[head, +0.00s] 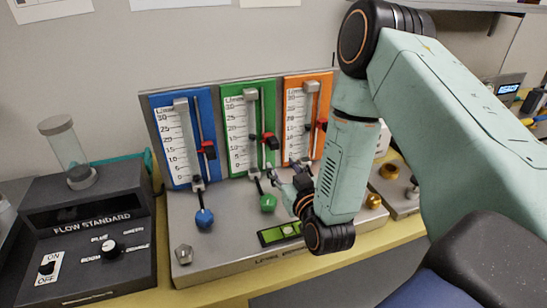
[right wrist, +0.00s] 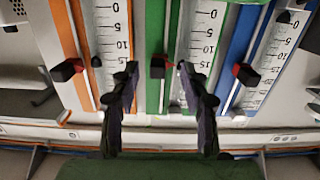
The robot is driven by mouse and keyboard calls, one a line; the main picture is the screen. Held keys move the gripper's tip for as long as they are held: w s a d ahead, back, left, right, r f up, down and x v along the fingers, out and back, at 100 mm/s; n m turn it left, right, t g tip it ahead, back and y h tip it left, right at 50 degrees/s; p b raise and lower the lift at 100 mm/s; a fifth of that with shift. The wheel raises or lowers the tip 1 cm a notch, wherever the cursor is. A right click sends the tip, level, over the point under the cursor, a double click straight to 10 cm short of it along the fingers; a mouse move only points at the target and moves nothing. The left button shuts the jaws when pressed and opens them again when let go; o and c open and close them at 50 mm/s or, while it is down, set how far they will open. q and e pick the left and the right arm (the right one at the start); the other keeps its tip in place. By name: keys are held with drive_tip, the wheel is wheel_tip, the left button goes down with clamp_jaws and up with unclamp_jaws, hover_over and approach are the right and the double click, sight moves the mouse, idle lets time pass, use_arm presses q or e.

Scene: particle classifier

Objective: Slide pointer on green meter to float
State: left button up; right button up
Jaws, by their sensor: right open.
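The green meter (head: 239,155) is the middle of three upright scale panels. Its pointer (head: 270,141), a black block with a red tip, sits on the rod right of the scale. A dark float (head: 253,137) shows in its tube at nearly the pointer's height. My right gripper (head: 274,176) is open and empty, in front of the green panel's lower part and below the pointer. In the right wrist view, which is inverted, the pointer (right wrist: 158,66) appears between the open fingertips (right wrist: 157,68). I cannot tell whether they touch it. My left gripper is not in view.
Blue (head: 171,140) and orange (head: 298,100) meters stand either side, with their own pointers. A blue knob (head: 204,218) and a green knob (head: 267,203) project below. The flow standard box (head: 95,240) stands at left. My right arm covers the right side.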

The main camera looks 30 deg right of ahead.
sight(276, 146)
drive_tip(key=r, duration=0.1)
drive_tip(key=w+r+t, duration=0.1)
drive_tip(key=shift+d+r, duration=0.25)
drive_tip(key=shift+r, duration=0.05)
drive_tip(key=x, duration=0.6)
drive_tip(key=shift+w+d, duration=0.15)
drive_tip(key=shift+w, duration=0.2)
drive_tip(key=shift+w+f, duration=0.1)
drive_tip(key=shift+m+h, duration=0.3)
clamp_jaws()
